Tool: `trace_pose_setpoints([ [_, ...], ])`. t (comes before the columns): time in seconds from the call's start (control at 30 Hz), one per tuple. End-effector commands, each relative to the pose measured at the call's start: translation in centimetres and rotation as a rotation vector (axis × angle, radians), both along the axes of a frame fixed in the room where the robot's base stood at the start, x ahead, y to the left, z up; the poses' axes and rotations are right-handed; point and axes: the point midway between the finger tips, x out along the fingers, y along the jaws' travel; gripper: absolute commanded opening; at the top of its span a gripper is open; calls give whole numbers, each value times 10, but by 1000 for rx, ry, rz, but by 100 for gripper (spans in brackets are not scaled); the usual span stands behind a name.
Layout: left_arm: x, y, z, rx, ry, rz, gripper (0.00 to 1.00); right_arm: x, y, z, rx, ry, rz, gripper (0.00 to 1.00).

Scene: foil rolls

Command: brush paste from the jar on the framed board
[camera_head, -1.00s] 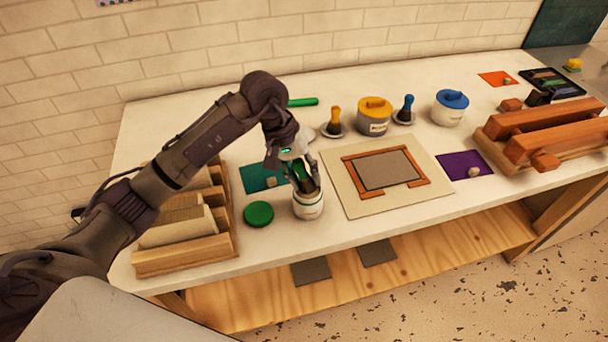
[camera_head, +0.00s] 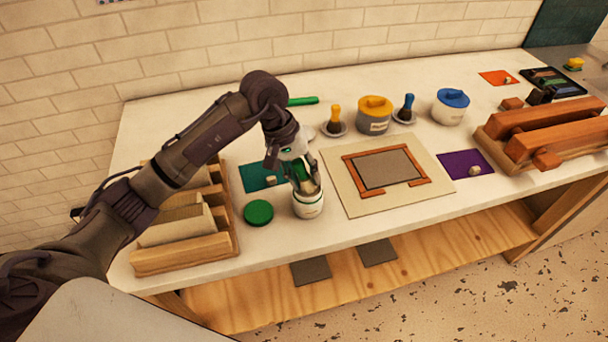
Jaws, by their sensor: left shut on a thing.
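My left gripper (camera_head: 303,177) points down at the mouth of the open white jar (camera_head: 308,207) and is shut on a green-handled brush (camera_head: 302,172). The brush's lower end is hidden in or behind the jar's rim. The jar's green lid (camera_head: 259,213) lies on the table just left of it. The framed board (camera_head: 345,200) lies flat to the right of the jar, with a grey panel (camera_head: 387,169) inside a partial brown frame (camera_head: 362,187). My right gripper is not in view.
Yellow-lidded (camera_head: 375,114) and blue-lidded (camera_head: 451,107) jars stand behind, with yellow (camera_head: 335,121) and blue (camera_head: 406,108) brushes on saucers. A wooden rack (camera_head: 185,255) stands left, brown blocks (camera_head: 545,125) right. A teal sheet (camera_head: 262,176) lies behind the jar.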

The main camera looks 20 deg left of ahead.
Motion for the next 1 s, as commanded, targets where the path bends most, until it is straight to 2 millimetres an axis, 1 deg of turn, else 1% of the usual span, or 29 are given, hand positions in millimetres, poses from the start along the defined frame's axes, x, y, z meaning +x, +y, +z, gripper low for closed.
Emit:
trace_pose_setpoints([
  [1.0, -1, 0, -3, 3, 4, 0, 2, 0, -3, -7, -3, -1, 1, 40],
])
